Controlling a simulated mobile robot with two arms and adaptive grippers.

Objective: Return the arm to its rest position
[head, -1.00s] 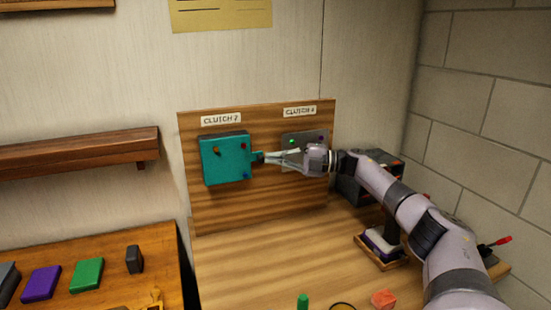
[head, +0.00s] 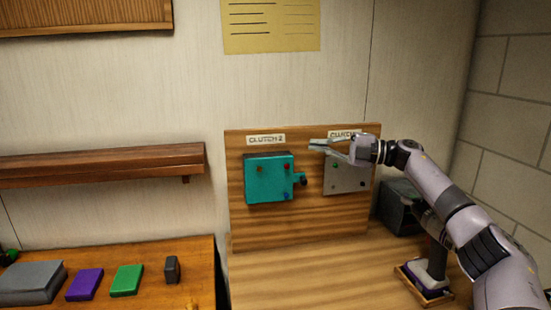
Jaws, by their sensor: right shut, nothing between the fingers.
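My right gripper (head: 322,147) is raised in front of the wooden board (head: 310,222), at the height of the labels. Its fingers point left, shut and empty. My right arm comes in from the lower right. The teal box (head: 268,180) hangs on the board under the CLUTCH 2 label (head: 266,140), with a dark knob (head: 300,179) on its right side. The fingertips are up and to the right of this box, apart from it. A grey plate (head: 346,180) sits under the second label (head: 343,135), which the gripper partly covers. My left gripper is not in view.
A dark box (head: 398,207) and a small wooden tray (head: 420,292) stand at the right, close to my arm. A lower table (head: 130,255) at left holds a grey block (head: 32,284), a purple block (head: 85,285) and a green block (head: 127,280). The worktop before the board is clear.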

